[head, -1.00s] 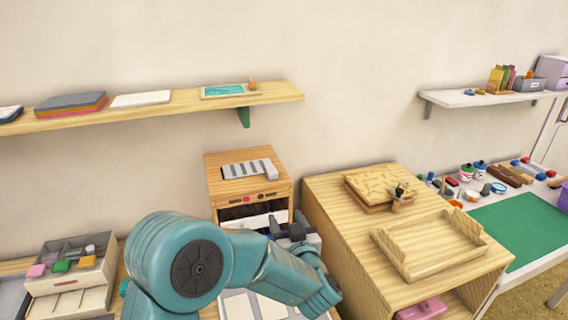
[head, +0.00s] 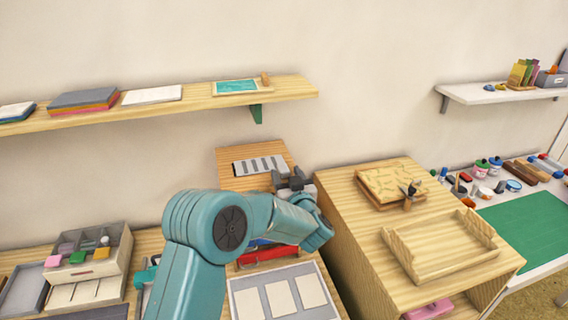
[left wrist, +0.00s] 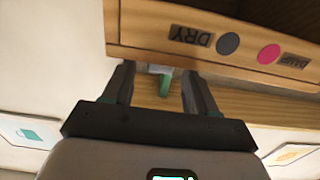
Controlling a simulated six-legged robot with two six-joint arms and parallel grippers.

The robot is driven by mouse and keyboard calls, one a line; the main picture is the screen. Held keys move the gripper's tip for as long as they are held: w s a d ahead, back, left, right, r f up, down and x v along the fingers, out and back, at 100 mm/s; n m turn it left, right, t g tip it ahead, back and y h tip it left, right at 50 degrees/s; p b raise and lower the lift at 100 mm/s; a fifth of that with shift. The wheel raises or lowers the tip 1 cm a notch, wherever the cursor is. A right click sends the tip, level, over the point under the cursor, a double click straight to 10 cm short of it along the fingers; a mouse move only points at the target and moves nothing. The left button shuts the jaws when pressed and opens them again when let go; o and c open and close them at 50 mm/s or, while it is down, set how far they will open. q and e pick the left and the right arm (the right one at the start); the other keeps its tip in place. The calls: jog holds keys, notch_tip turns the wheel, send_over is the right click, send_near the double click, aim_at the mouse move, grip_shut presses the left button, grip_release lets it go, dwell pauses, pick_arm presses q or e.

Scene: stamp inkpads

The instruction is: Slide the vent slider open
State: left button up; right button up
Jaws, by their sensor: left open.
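The vent is a pale grey slatted strip (head: 258,165) on top of a small wooden cabinet (head: 228,181) in the head view. I cannot tell how far its slider stands open; the right end is close to my gripper. My left gripper (head: 290,184) is at the cabinet's top right front, just in front of the vent's right end. In the left wrist view its two fingers (left wrist: 157,76) are apart, at the cabinet's labelled front (left wrist: 215,38) with a dark dot and a pink dot. A small pale piece (left wrist: 160,69) shows between the fingertips. My right gripper is out of view.
A taller wooden cabinet (head: 340,220) with a wooden tray (head: 440,248) on it stands close on the right. A wall shelf (head: 215,101) runs above. A red item (head: 268,255) lies under my left arm, behind a board with pale cards (head: 283,298).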

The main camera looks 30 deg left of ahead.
aim_at(283, 169)
pick_arm(q)
jog(key=shift+x, duration=1.25)
jog(key=shift+w+a+p, duration=0.25)
jog(key=shift+a+p, duration=0.1)
jog(key=shift+a, duration=0.05)
jog(key=shift+w, duration=0.15)
jog(key=shift+c, duration=0.3)
